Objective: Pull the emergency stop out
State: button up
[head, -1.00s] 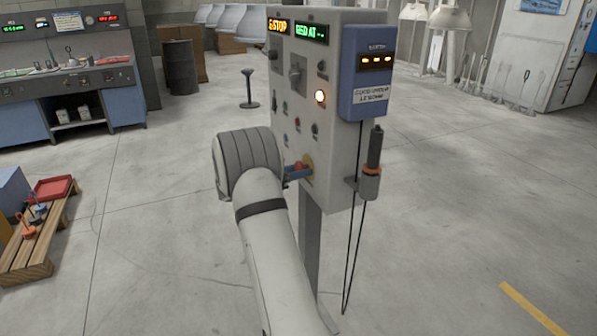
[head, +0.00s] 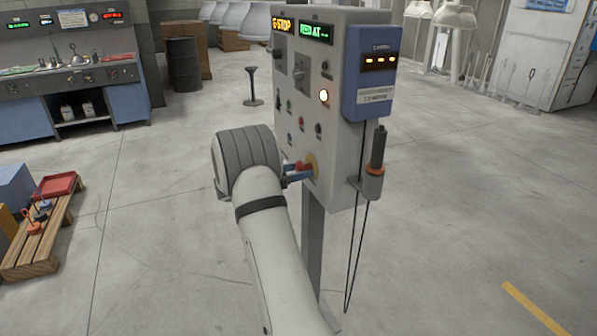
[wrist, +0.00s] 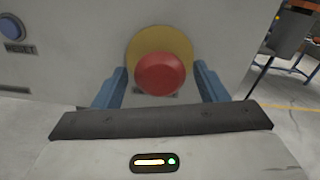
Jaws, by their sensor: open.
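The emergency stop is a red mushroom button (wrist: 161,73) on a yellow round plate (wrist: 150,42), on the front of a grey control panel (head: 342,165). In the head view the red button (head: 303,167) shows low on the panel, partly behind my gripper. My gripper (wrist: 161,84) is open, with one blue finger on each side of the red button. In the wrist view gaps show between the fingers and the button. In the head view the gripper (head: 296,172) reaches the button from the left. A display at the panel's top reads E-STOP (head: 283,25).
A blue box (head: 370,75) and a holder with a dark-handled tool (head: 375,165) hang on the panel's right side, with a loose cable (head: 357,250) below. A blue RESET button (wrist: 12,27) is left of the stop. A pallet (head: 35,250) stands at far left. Open floor surrounds the panel.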

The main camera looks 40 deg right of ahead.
jog(key=v, duration=0.7)
jog(key=shift+a, duration=0.25)
jog(key=shift+w, duration=0.1)
